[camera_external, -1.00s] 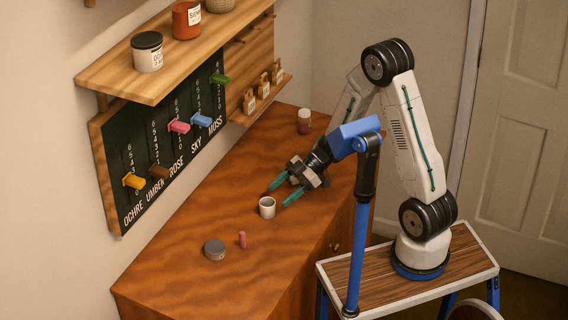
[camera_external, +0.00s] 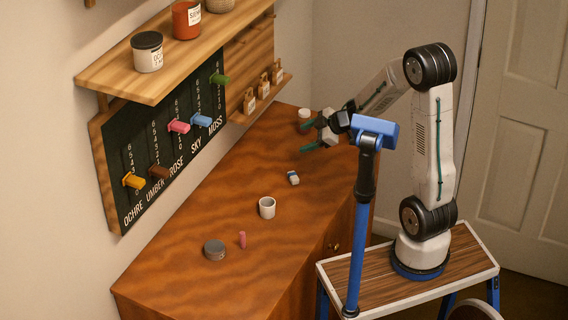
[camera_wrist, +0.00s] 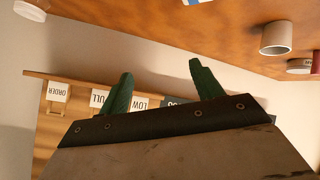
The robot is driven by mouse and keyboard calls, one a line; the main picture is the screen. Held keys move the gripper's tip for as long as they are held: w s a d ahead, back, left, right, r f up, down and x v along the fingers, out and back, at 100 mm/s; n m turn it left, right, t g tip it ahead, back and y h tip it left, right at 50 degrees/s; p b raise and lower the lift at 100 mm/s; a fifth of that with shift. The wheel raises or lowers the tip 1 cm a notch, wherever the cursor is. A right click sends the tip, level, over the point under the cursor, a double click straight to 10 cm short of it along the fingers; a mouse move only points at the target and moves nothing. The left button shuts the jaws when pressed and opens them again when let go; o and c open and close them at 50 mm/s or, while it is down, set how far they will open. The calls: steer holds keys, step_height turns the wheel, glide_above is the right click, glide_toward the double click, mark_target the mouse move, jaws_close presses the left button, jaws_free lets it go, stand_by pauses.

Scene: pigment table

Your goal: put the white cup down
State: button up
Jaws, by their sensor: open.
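The white cup (camera_external: 267,208) stands upright on the wooden table (camera_external: 215,222), near its middle. It also shows in the wrist view (camera_wrist: 276,38) at the upper right. My gripper (camera_external: 305,136) is above the far part of the table, well away from the cup. Its two green fingers are spread apart with nothing between them, which the wrist view (camera_wrist: 157,85) also shows.
A blue and white block (camera_external: 293,178) lies beyond the cup. A pink piece (camera_external: 242,240) and a grey lidded tin (camera_external: 214,250) stand nearer. A white-lidded jar (camera_external: 304,117) is close to my gripper. A slider board (camera_external: 170,140) and shelf (camera_external: 180,60) line the wall.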

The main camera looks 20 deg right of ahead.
steer(key=w+d+r+m+t+h, duration=0.1)
steer(key=d+r+m+t+h, duration=0.15)
steer(key=d, duration=0.35)
steer(key=d+r+m+t+h, duration=0.1)
steer(key=d+r+m+h, duration=0.2)
steer(key=d+r, duration=0.15)
steer(key=s+d+r+m+g+h, duration=0.25)
steer(key=s+d+m+h, duration=0.25)
steer(key=s+d, duration=0.3)
steer(key=s+m+g+y, duration=0.2)
steer(key=s+m+g, duration=0.3)
steer(key=s, duration=1.6)
steer(key=shift+s+a+r+g, duration=0.2)
steer(key=shift+a+g, duration=0.1)
steer(key=shift+g, duration=0.4)
